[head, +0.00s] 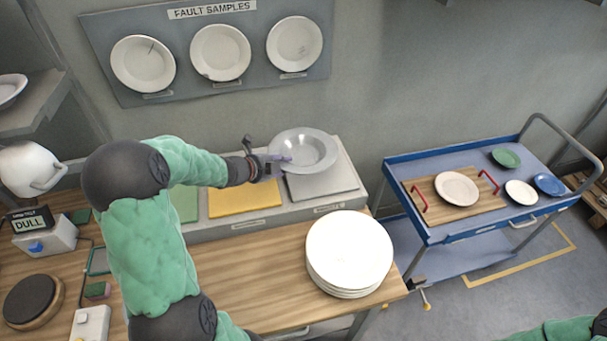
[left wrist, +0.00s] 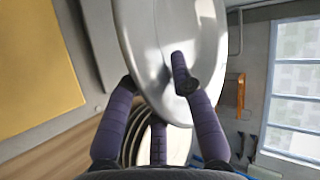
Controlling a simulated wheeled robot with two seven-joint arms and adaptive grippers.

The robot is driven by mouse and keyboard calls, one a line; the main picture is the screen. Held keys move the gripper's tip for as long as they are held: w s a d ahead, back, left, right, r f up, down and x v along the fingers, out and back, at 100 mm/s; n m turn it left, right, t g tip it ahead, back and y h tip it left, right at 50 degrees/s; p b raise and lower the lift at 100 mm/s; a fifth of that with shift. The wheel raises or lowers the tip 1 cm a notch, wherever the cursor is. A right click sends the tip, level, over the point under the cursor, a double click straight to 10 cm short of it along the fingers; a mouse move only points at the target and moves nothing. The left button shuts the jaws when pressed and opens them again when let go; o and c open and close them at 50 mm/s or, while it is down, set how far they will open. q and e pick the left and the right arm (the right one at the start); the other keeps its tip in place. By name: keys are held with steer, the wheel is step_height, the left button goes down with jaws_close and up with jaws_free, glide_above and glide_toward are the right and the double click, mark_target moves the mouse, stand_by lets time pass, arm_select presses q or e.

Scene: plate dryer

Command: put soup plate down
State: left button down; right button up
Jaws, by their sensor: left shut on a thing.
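The grey soup plate (head: 318,150) is at the right end of the back ledge in the head view. My left gripper (head: 277,160) is shut on its left rim. The plate is over the grey pad (head: 330,185) there; I cannot tell whether it touches it. In the left wrist view the soup plate (left wrist: 190,35) stretches up from between the purple fingers of my left gripper (left wrist: 165,95). The fingers hide part of the rim. My right gripper is out of view; only some green arm cover shows at the bottom right.
A stack of white plates (head: 350,250) stands on the wooden bench in front. A yellow pad (head: 245,198) and a green pad lie left of the grey pad. Fault sample plates hang on the wall behind. A blue cart (head: 430,235) with several dishes stands to the right.

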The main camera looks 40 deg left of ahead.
arm_select(q)
steer(key=b, duration=0.2)
glide_above(302, 181)
steer(key=f, duration=0.6)
steer(key=shift+s+a+f, duration=0.1)
steer(key=shift+s+f, duration=0.15)
steer(key=f, duration=0.1)
steer(key=f+b, duration=0.1)
steer(key=f, duration=0.1)
steer(key=shift+w+f, duration=0.3)
steer(key=shift+f, duration=0.05)
steer(key=c, duration=1.1)
jaws_free()
steer(key=shift+o, duration=0.2)
steer(key=shift+s, duration=0.1)
steer(key=p+v, duration=0.2)
steer(key=v, duration=1)
steer(key=shift+f, duration=0.1)
